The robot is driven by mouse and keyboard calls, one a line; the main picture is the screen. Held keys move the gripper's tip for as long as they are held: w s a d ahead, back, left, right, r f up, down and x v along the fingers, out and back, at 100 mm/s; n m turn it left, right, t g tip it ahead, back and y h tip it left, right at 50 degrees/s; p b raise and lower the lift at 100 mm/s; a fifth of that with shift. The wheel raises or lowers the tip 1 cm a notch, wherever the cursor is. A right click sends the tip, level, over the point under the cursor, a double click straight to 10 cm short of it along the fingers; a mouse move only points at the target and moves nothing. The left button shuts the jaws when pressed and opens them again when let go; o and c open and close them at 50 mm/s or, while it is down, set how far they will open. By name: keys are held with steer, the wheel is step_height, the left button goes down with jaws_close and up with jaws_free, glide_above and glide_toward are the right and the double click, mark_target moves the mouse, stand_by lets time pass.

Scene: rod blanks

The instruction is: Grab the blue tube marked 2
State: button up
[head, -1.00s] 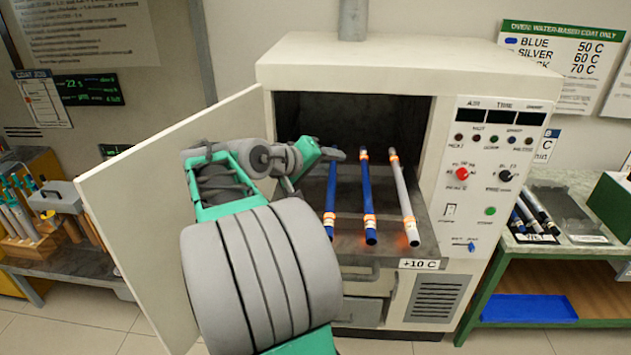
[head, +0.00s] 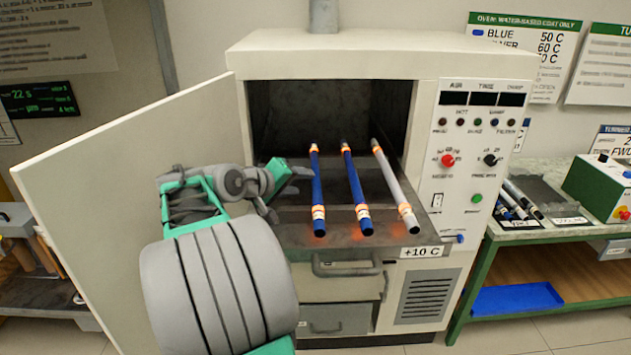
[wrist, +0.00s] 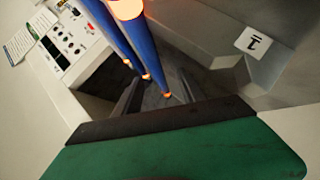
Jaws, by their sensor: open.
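Two blue tubes with glowing orange bands lie on the oven tray: a left one (head: 318,188) and a middle one (head: 355,188). A silver tube (head: 393,182) lies to their right. I cannot read a number 2 on any of them in the head view. My gripper (head: 293,174) is open and empty, just left of the left blue tube. In the wrist view, a blue tube (wrist: 143,42) runs close in front of the green and dark finger, with another blue tube (wrist: 112,38) beside it. Whether the finger touches a tube is hard to tell.
The oven (head: 325,54) stands open, its door (head: 110,165) swung out to the left of my arm. The tray (head: 283,222) sticks out in front, above a handle (head: 345,269). A green-framed bench (head: 553,236) with more rods is at right.

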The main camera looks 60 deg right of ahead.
mark_target(313, 180)
steer(key=x, duration=0.1)
steer(key=p+x, duration=0.1)
steer(key=x, duration=0.2)
steer(key=shift+s+d+r, duration=0.25)
steer(key=shift+s+d, duration=0.05)
steer(key=shift+d, duration=0.05)
steer(key=shift+d+f, duration=0.2)
steer(key=shift+d, duration=0.05)
steer(key=shift+a, duration=0.1)
jaws_close()
